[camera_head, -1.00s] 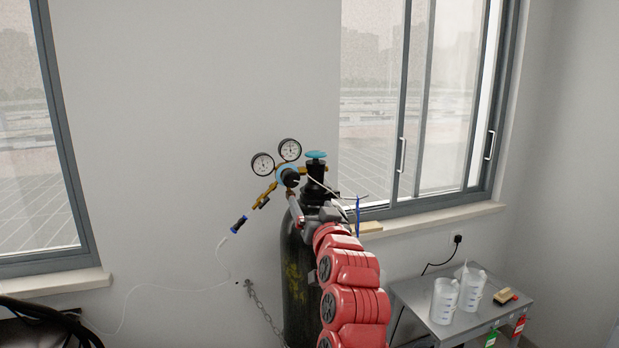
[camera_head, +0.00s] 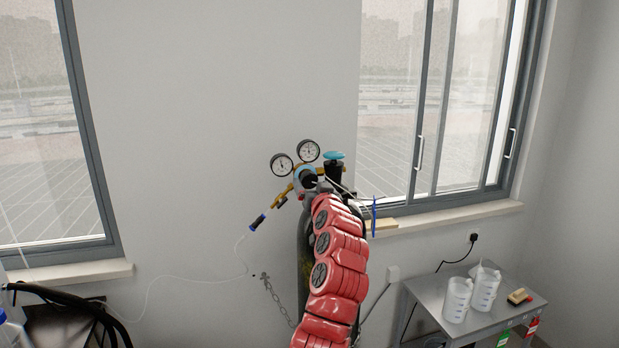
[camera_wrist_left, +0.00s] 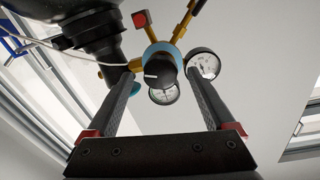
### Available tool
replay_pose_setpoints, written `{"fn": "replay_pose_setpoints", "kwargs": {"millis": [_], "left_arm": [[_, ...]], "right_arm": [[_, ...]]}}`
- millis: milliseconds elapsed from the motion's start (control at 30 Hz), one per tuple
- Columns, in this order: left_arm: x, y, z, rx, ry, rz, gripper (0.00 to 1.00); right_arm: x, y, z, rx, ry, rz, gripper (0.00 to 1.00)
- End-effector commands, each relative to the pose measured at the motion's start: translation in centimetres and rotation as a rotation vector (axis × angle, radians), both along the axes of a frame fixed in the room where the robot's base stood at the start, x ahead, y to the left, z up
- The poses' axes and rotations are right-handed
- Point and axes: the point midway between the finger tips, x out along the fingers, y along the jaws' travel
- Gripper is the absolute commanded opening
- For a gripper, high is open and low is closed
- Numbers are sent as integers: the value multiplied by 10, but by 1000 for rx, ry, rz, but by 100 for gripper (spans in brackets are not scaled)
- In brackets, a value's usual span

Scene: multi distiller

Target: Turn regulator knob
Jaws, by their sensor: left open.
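The regulator (camera_head: 305,172) with two round gauges sits at the top of a dark gas cylinder (camera_head: 303,258). Its knob has a blue ring and a black front. In the left wrist view the black knob (camera_wrist_left: 160,72) lies between and ahead of my left gripper's fingers (camera_wrist_left: 159,78). The gripper is open, one finger on each side, and contact with the knob does not show. In the head view my red left arm hides much of the cylinder, and the gripper (camera_head: 320,187) is small by the regulator. My right gripper is not in view.
A blue valve handwheel (camera_head: 333,155) tops the cylinder right of the regulator. A thin hose and a chain (camera_head: 276,298) hang on the left. A grey table (camera_head: 425,291) with white beakers (camera_head: 457,300) stands right. Windows flank the wall.

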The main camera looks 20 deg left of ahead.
Motion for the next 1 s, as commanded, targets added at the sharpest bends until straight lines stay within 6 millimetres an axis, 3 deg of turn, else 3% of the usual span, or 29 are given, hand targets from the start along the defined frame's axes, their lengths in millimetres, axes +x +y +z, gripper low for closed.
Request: {"fn": "replay_pose_setpoints", "kwargs": {"millis": [300,700,1000], "left_arm": [[24,15,0,0,3,4,88],[27,16,-1,-1,0,1,86],[27,16,-1,0,1,1,32]], "right_arm": [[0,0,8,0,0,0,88],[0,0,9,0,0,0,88],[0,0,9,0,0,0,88]]}}
